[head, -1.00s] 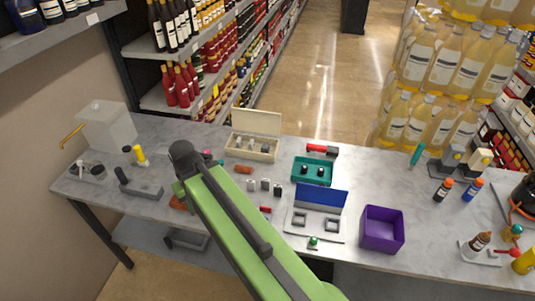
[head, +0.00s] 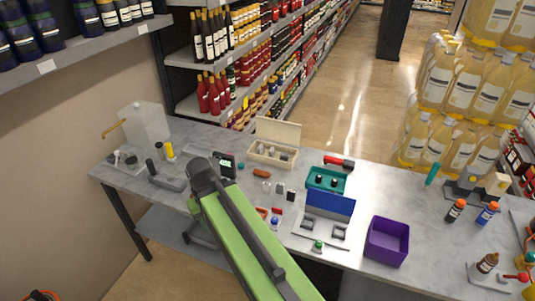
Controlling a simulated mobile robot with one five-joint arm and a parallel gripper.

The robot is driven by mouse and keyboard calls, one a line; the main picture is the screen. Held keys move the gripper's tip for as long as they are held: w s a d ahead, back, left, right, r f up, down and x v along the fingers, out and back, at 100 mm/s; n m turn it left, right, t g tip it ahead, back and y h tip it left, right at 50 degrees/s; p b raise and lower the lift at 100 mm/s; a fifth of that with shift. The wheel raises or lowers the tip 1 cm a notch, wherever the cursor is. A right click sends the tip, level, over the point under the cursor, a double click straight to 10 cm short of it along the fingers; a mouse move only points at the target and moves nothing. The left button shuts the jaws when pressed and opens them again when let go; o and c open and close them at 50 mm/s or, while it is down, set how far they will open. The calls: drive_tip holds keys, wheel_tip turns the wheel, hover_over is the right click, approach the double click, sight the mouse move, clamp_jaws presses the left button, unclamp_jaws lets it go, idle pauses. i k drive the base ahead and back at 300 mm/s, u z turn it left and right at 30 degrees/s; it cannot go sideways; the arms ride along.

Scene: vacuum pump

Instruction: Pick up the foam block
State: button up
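I cannot single out the foam block with certainty in the head view. A small orange-brown piece (head: 262,173) lies on the grey table (head: 345,188), in front of the cream open box. Another small orange-brown piece (head: 262,212) lies just right of my green arm. My arm reaches from the bottom over the table's front edge, and its dark end joint is above the left-middle of the table. My gripper's fingertips cannot be made out; the arm hides them and part of the table beneath.
A cream open box (head: 272,152), teal tray (head: 326,181), blue-lidded case (head: 330,205) and purple bin (head: 387,240) stand on the table. A translucent container (head: 145,124) is at the left. A black device with a green screen (head: 226,163) is beside my arm's end.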

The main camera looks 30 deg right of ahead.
sight(284, 156)
drive_tip(key=u, duration=0.2)
drive_tip(key=i, duration=1)
drive_tip(key=z, duration=0.15)
